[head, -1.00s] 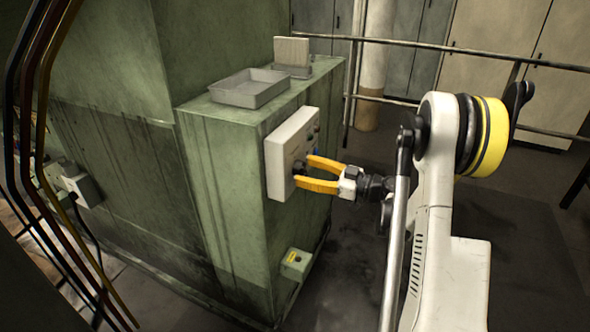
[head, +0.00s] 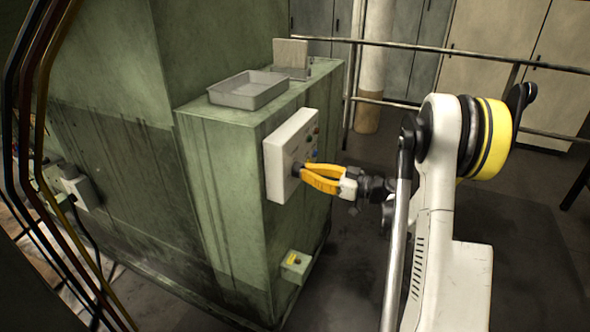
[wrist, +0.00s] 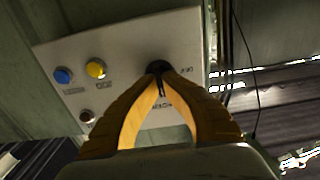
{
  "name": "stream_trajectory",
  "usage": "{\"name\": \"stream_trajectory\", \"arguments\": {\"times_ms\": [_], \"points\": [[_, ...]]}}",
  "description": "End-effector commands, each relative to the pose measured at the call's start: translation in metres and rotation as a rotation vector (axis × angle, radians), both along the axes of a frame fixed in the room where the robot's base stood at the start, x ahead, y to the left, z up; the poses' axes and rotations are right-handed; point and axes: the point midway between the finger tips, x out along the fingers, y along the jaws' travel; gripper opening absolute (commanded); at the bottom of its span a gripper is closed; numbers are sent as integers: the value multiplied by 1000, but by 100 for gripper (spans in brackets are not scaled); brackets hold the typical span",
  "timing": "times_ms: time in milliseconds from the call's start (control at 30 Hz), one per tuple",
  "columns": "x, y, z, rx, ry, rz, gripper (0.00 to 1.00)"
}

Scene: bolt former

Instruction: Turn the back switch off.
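A white control box (head: 285,150) is fixed to the side of the green machine housing. A black switch knob (wrist: 157,68) sits on its face, and in the head view the knob (head: 297,167) shows just past my fingertips. My gripper (head: 305,173) has its yellow fingers drawn together at the knob. In the wrist view the fingertips (wrist: 162,78) meet at the knob's lower part with a narrow dark piece between them. The tips hide part of the knob, and its exact angle is hard to tell.
A blue button (wrist: 63,76), a yellow button (wrist: 95,68) and a dark round control (wrist: 87,116) are on the same panel. A grey tray (head: 250,91) sits on the housing top. A small box with a yellow face (head: 296,262) is low down. A railing (head: 440,47) stands behind.

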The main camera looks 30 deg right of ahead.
Motion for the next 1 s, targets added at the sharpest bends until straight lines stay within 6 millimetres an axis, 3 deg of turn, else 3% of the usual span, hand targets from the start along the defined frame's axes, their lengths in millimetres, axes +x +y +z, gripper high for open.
{"name": "stream_trajectory", "arguments": {"times_ms": [233, 433, 1000], "points": [[1, 2, -1, -37, -29, 2, 0], [1, 2, -2, -279, -217, 2, 0], [2, 2, -1, -755, -588, 0, 0]]}}
